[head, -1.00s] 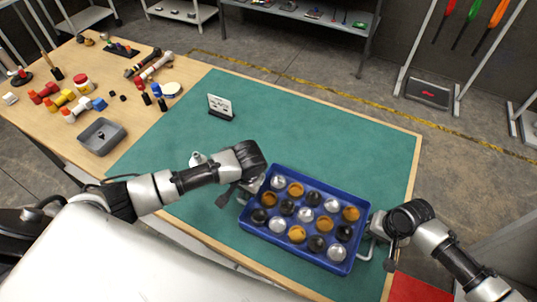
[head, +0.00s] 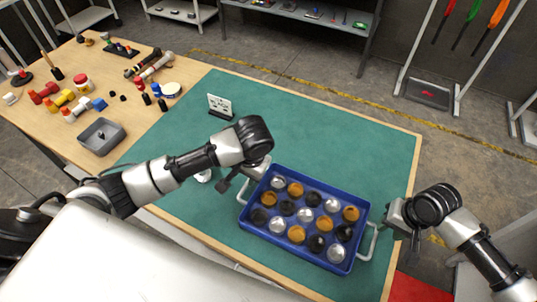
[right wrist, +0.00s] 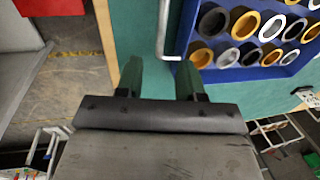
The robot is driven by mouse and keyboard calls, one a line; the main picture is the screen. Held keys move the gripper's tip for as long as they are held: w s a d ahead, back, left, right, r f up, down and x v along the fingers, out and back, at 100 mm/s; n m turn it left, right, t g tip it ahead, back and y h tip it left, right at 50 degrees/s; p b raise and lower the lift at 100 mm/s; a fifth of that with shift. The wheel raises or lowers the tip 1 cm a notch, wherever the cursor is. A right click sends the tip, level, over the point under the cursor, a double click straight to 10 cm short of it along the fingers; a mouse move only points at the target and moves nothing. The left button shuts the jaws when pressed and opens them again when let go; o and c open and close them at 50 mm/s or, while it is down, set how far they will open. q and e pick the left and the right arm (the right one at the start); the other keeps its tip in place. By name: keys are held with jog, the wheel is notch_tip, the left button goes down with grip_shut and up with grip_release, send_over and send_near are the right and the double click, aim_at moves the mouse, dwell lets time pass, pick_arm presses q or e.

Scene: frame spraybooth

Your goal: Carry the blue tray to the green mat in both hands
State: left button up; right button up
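The blue tray (head: 352,262) lies flat on the green mat (head: 300,120), near the table's front edge. It holds several round cups in silver, orange and black. My left gripper (head: 246,184) is beside the tray's left handle (head: 241,193); its fingers are hidden, so I cannot tell its opening. My right gripper (head: 386,222) is just outside the tray's right handle (head: 371,243). In the right wrist view, its two green fingers (right wrist: 160,78) are apart and empty. The handle (right wrist: 162,30) shows ahead of them, and the tray's corner is to the right.
A small white sign (head: 220,106) stands on the mat at the back left. The wooden table's left part (head: 60,125) holds a grey bin (head: 101,137) and several tools and coloured pieces. The mat behind the tray is clear. A red patch (head: 414,288) lies at the lower right.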

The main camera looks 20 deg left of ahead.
jog(key=shift+d+r, duration=0.2)
jog(key=shift+r, duration=0.85)
jog(key=shift+d+r, duration=0.2)
jog(key=shift+r, duration=0.8)
